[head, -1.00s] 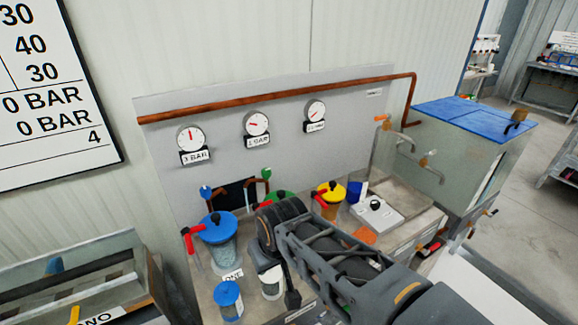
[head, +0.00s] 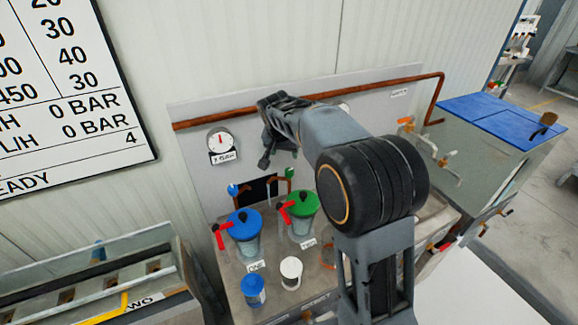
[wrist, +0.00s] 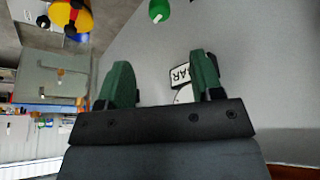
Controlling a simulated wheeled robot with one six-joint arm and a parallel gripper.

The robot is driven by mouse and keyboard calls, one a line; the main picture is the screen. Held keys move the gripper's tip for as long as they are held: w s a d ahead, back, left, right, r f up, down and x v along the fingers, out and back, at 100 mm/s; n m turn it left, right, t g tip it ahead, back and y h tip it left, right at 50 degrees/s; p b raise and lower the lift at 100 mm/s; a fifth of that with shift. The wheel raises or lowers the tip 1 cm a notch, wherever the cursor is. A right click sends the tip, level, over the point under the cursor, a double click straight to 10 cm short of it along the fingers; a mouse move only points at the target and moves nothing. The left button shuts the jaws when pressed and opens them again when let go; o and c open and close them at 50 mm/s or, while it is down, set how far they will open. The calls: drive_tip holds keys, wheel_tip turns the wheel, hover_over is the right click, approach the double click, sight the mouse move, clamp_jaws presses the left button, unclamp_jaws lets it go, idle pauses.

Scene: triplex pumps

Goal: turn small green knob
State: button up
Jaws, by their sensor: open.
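The small green knob (head: 289,173) sits on a copper pipe at the panel's opening, right of a small blue knob (head: 233,189). A green piece, probably this knob, shows at the top edge of the wrist view (wrist: 159,10). My gripper (head: 268,150) is in front of the panel, above the knob and apart from it. Its two green fingers (wrist: 160,80) are spread with nothing between them.
A blue-lidded container (head: 243,228) and a green-lidded container (head: 301,210), both with red handles, stand below the knob. A copper pipe (head: 230,118) crosses the panel above. A gauge (head: 221,142) is at left. A blue-topped box (head: 490,120) stands at right.

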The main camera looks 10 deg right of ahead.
sight(289, 170)
drive_tip(key=p+x, duration=0.2)
drive_tip(key=x, duration=1.1)
drive_tip(key=shift+c, duration=0.2)
drive_tip(key=c, duration=0.9)
drive_tip(key=shift+o, duration=0.2)
